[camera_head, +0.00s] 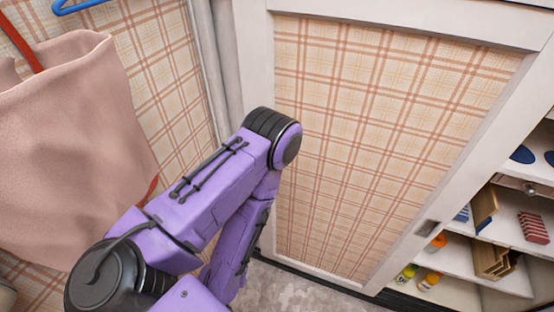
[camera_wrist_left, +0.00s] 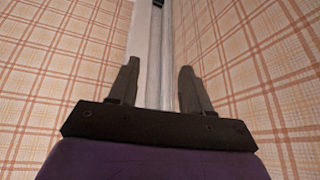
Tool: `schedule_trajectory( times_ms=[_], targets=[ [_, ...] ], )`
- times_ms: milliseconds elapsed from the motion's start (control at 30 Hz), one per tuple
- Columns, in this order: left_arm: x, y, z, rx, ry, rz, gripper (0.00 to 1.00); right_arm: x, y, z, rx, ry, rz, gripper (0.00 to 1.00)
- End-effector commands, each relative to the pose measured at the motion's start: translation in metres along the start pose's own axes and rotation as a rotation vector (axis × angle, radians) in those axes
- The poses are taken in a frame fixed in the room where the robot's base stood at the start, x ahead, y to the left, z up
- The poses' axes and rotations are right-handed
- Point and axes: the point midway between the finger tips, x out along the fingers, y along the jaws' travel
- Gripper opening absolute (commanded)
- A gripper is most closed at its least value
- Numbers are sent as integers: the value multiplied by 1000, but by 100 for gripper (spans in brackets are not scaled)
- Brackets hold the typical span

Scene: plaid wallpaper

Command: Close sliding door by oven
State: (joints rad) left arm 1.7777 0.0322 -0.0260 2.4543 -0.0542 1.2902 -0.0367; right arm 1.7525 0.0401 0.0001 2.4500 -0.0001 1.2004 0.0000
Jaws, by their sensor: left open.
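The sliding door (camera_head: 380,140) is a plaid panel in a white frame, standing upright in the head view. A grey recessed handle (camera_head: 427,228) shows on its right stile. To the right of the door there is an opening onto shelves. My left arm reaches up in front of the door's left side in the head view; its gripper is hidden there behind the arm. In the left wrist view my left gripper (camera_wrist_left: 156,88) is open and empty, facing a white and grey vertical edge (camera_wrist_left: 153,60) between plaid surfaces. My right gripper is in neither view. No oven shows.
White shelves (camera_head: 480,262) at the right hold bottles (camera_head: 429,279), a wooden crate (camera_head: 490,258) and a red striped item (camera_head: 534,228). A pink cloth (camera_head: 75,140) hangs at the left near a blue hanger (camera_head: 75,6). Grey floor (camera_head: 290,290) shows below.

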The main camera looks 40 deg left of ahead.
Motion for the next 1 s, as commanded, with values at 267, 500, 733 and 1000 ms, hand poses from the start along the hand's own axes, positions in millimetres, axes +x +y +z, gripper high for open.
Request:
schedule_trajectory(
  times_ms=[267,500,733,1000],
  targets=[
    [78,35,-126,124,724,223,49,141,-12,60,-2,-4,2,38],
    [52,33,-182,110,1067,294,49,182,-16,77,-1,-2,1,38],
    [57,36,-200,102,1098,296,49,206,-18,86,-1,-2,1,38],
    [72,50,-250,99,1089,296,49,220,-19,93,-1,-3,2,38]
  ],
)
